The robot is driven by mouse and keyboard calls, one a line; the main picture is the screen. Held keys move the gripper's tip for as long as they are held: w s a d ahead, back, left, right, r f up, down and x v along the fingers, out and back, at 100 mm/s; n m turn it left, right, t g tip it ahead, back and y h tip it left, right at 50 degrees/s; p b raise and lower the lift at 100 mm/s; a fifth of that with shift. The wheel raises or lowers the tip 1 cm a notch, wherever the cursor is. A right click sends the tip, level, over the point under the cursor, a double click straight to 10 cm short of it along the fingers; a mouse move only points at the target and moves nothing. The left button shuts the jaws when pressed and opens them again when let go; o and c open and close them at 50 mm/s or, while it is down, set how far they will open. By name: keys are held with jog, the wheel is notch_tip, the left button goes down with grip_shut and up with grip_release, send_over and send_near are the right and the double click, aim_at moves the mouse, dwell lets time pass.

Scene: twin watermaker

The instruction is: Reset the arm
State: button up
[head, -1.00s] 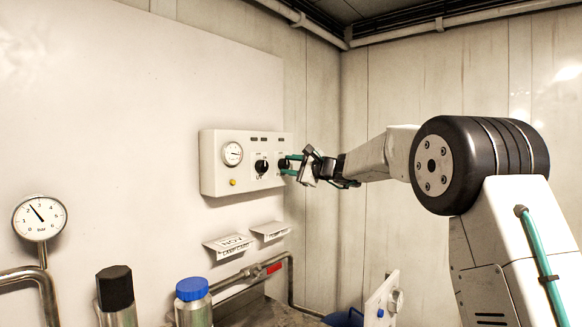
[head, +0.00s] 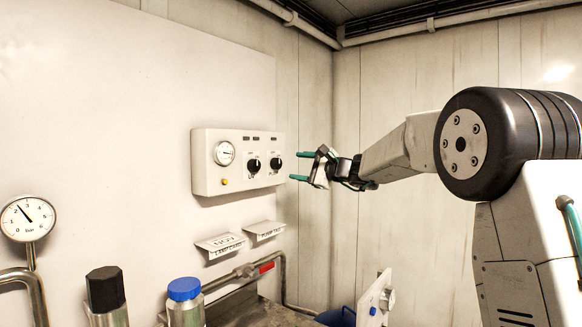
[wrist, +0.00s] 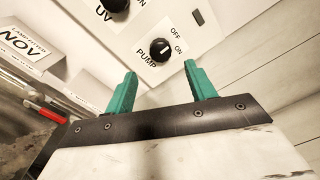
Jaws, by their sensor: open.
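My gripper (head: 301,166) is open and empty, with its two green fingers pointing left toward the control box (head: 205,184) on the wall. A gap shows between the fingertips and the box. In the wrist view my gripper (wrist: 160,88) has its fingers spread, with the black PUMP knob (wrist: 161,50) beyond and between them, untouched. The PUMP knob also shows in the head view (head: 276,163). The UV knob (wrist: 113,5) is partly cut off at the top of the wrist view. My arm reaches in from the right.
Below the box are two label cards, one reading NOV (head: 221,244). A pressure gauge (head: 27,219), a black-capped bottle (head: 105,289) and a blue-capped bottle (head: 184,289) stand at the lower left. A red-handled pipe valve (head: 266,267) is low by the wall.

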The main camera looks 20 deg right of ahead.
jog(key=shift+s+d, duration=0.15)
jog(key=shift+s, duration=0.2)
jog(key=s+a+f+n+g+h, duration=0.1)
jog(key=s+a+f+n+g, duration=0.3)
jog(key=s+f, duration=0.5)
jog(key=s+a+f+n+g, duration=0.35)
jog(key=s+f+g, duration=0.25)
jog(key=s, duration=0.4)
jog(key=s+d+f+n+g+h, duration=0.1)
jog(key=s+d+f+n+h, duration=0.1)
jog(key=s, duration=1)
jog(key=s+d+f+n+g+h, duration=0.1)
jog(key=s+d+f+n+h, duration=0.1)
jog(key=s, duration=1)
jog(key=s+d+f+n+g+h, duration=0.1)
jog(key=s+f+n+h, duration=0.3)
jog(key=s, duration=0.8)
notch_tip(320, 180, down, 2)
jog(key=shift+s+d+f+n+g+h, duration=0.2)
jog(key=shift+d+n+g+h, duration=0.2)
jog(key=shift+h, duration=0.3)
